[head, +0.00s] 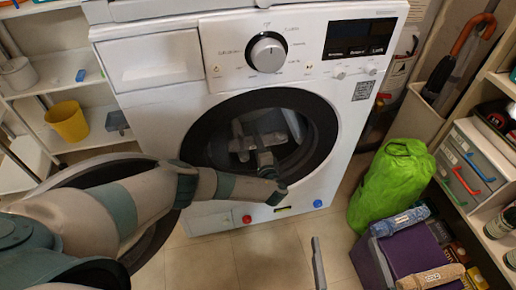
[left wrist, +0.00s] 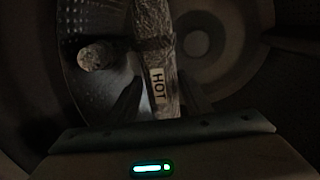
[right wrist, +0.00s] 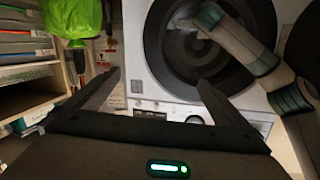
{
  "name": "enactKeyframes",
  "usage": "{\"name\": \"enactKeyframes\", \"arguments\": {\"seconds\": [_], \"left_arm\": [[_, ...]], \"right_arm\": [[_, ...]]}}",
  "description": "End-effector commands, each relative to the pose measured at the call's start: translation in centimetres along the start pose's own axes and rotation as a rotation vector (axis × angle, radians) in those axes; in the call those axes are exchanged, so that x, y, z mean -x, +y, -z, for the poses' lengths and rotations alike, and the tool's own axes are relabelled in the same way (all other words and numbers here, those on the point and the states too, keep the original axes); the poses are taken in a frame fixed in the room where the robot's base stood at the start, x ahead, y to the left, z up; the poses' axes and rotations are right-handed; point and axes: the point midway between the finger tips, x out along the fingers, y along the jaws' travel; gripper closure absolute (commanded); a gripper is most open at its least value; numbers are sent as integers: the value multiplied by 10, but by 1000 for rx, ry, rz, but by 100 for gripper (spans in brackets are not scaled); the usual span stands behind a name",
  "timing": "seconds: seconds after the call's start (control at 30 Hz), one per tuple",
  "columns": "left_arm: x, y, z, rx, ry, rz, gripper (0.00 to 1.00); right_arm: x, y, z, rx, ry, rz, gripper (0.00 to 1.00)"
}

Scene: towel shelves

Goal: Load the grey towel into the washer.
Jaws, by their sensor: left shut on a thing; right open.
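The white washer (head: 155,100) stands ahead with its round door (head: 149,246) swung open to the left. My left arm reaches into the dark drum opening (head: 320,125). My left gripper (head: 243,145) is inside the drum, shut on a grey rolled towel (left wrist: 150,25) with a "HOT" label. The towel lies upright between the fingers in the left wrist view; a second grey rolled end (left wrist: 97,57) shows beside it, and I cannot tell whether it is the same towel. In the head view the towel is hard to make out. My right gripper (right wrist: 157,85) is open and empty outside, facing the washer front.
A green bag (head: 392,185) stands on the floor right of the washer. A purple box (head: 415,258) with small packages is in front of it. Shelves with drawers (head: 462,175) line the right; white shelves with a yellow bucket (head: 67,122) are on the left.

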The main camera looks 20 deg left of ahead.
Motion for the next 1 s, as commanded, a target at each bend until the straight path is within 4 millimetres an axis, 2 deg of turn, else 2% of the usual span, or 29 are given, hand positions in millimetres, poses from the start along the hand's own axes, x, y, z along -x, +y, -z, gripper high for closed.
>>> {"name": "enactKeyframes", "arguments": {"seconds": [0.47,1.0], "left_arm": [[-24,-2,0,1,-1,2,85],[-48,-5,0,1,-1,1,85]], "right_arm": [[6,-14,42,16,253,25,0],[30,-30,87,24,530,51,0]]}}
